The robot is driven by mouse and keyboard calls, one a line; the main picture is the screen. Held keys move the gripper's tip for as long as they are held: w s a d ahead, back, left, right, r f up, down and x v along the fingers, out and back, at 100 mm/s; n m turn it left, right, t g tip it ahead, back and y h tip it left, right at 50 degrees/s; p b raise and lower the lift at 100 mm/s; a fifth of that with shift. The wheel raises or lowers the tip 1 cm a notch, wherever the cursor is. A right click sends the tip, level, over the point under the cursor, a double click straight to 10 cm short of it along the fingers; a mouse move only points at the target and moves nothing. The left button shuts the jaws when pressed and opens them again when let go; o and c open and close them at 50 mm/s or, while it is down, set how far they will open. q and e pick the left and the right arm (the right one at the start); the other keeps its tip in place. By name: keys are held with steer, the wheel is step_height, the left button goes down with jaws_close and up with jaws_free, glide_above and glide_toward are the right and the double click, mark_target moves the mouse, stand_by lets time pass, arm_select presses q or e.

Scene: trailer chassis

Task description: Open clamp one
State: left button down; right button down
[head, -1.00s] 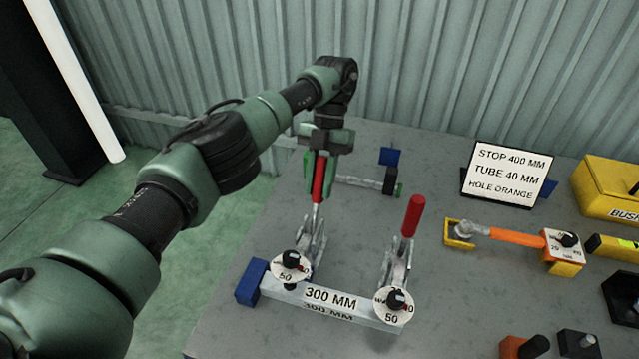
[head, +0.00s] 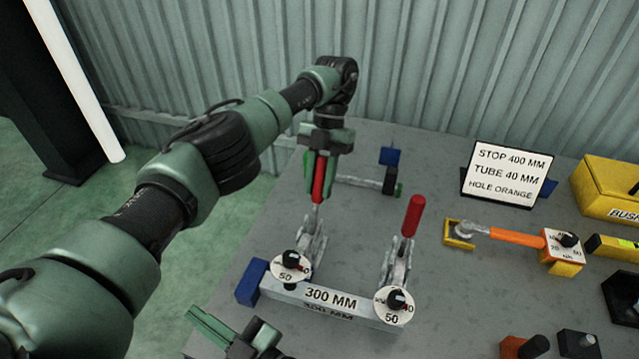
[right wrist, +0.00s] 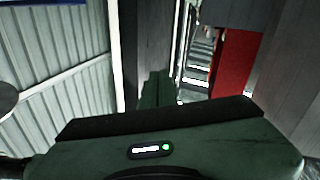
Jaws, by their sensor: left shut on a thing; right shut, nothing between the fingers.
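Two toggle clamps with red handles stand at the ends of the bar labelled 300 MM (head: 332,299). The left clamp (head: 309,245) has its red handle (head: 318,180) upright. My left gripper (head: 319,176) is shut on that handle from above. The right clamp (head: 397,262) has its red handle (head: 413,215) standing up, free of any gripper. Each clamp has a round dial marked 50 at its front. Which clamp is number one is not labelled. My right gripper (head: 207,324) is shut and empty at the lower left, left of the bar; it also shows in the right wrist view (right wrist: 158,88).
A sign (head: 505,173) reads STOP 400 MM, TUBE 40 MM, HOLE ORANGE. An orange-handled tool (head: 510,236), a yellow box (head: 610,187) and dark blocks lie to the right. The grey bench is clear between the clamps. A corrugated wall stands behind.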

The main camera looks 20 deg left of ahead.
steer(key=w+d+r+t+h, duration=0.2)
steer(key=w+d+r+t, duration=0.1)
steer(key=w+r, duration=0.3)
steer(key=w+d+r+t+h, duration=0.1)
steer(key=w+d+r+t, duration=0.2)
steer(key=w, duration=0.5)
steer(key=w+d+r+n+h, duration=0.1)
steer(key=w+d+r+h, duration=0.2)
steer(key=d, duration=0.1)
steer(key=n+h, duration=0.3)
steer(key=n, duration=0.1)
glide_toward(320, 185)
steer(key=w+a, duration=0.1)
steer(key=a, duration=0.1)
steer(key=w+a, duration=0.2)
steer(key=a, duration=0.1)
steer(key=shift+w+a+f, duration=0.2)
steer(key=shift+a+f, duration=0.05)
steer(key=shift+a, duration=0.1)
steer(key=shift+w+d+f, duration=0.1)
steer(key=shift+w+f, duration=0.2)
steer(key=shift+w, duration=0.35)
